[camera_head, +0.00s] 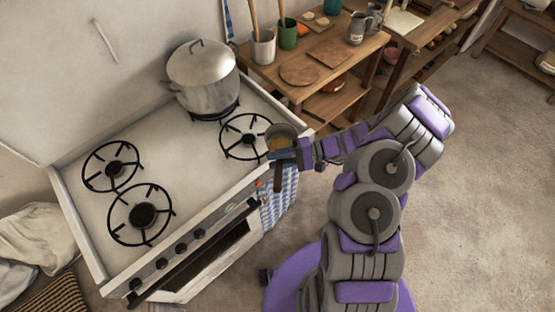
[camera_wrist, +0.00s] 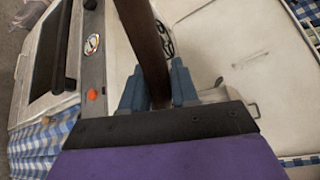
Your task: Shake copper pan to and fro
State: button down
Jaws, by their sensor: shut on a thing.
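The copper pan (camera_head: 281,132) is small with a brownish inside, at the right front edge of the stove in the head view. Its dark handle (camera_head: 278,179) points toward the stove's front, and it also crosses the wrist view as a brown bar (camera_wrist: 144,40). My gripper (camera_head: 281,154), with blue fingers, is shut on the handle near the pan's bowl. In the wrist view the fingers (camera_wrist: 158,88) stand on both sides of the handle. I cannot tell if the pan touches the stove. The pan's bowl is not clear in the wrist view.
The white stove (camera_head: 185,145) has bare burners, including one (camera_head: 245,137) just left of the pan. A large lidded pot (camera_head: 203,80) stands at the back. A checked towel (camera_head: 277,205) hangs in front. A wooden table (camera_head: 345,60) with mugs is behind right. The floor at right is clear.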

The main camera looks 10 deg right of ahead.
jog(key=w, duration=0.2)
jog(key=shift+w, duration=0.3)
jog(key=shift+s+a+r, duration=0.1)
jog(key=shift+s, duration=1.6)
jog(key=shift+w, duration=0.3)
jog(key=shift+s, duration=0.1)
